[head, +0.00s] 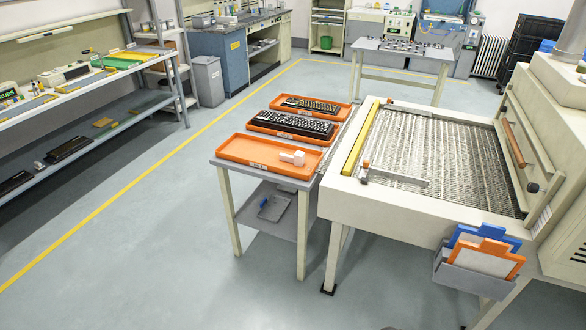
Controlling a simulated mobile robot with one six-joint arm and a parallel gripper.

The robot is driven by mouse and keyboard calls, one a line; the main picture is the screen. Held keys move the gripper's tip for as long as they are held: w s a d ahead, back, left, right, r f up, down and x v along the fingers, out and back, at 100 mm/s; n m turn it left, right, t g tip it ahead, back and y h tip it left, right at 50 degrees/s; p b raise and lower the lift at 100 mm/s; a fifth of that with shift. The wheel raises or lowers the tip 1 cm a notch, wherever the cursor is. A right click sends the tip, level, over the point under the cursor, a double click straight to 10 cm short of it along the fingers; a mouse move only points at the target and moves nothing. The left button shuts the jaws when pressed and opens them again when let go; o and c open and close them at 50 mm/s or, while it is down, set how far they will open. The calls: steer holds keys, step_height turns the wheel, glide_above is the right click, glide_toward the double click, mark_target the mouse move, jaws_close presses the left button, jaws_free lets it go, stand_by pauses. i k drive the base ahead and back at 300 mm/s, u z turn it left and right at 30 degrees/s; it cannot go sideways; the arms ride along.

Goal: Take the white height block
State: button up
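A small white block (293,157), which looks like the height block, sits in the front orange tray (245,150), toward its right end. It seems to have a lower part on the left and a taller part on the right. The rest of that tray looks empty. The tray stands on a grey side table (301,183) against the left side of the large machine. My gripper is not in view.
Two more orange trays with keyboards (292,123) (310,105) stand behind on the same table. The large conveyor machine (440,160) is close on the right, with a yellow bar (360,140) along its edge. Open floor (150,250) lies left and in front. Shelves (70,95) line the far left.

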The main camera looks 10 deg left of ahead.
mark_target(298, 159)
steer(key=k, duration=0.7)
steer(key=u, duration=0.2)
steer(key=i, duration=0.75)
steer(key=u, duration=0.65)
steer(key=i, duration=0.75)
steer(key=u, duration=0.85)
steer(key=i, duration=0.9)
steer(key=u, duration=0.35)
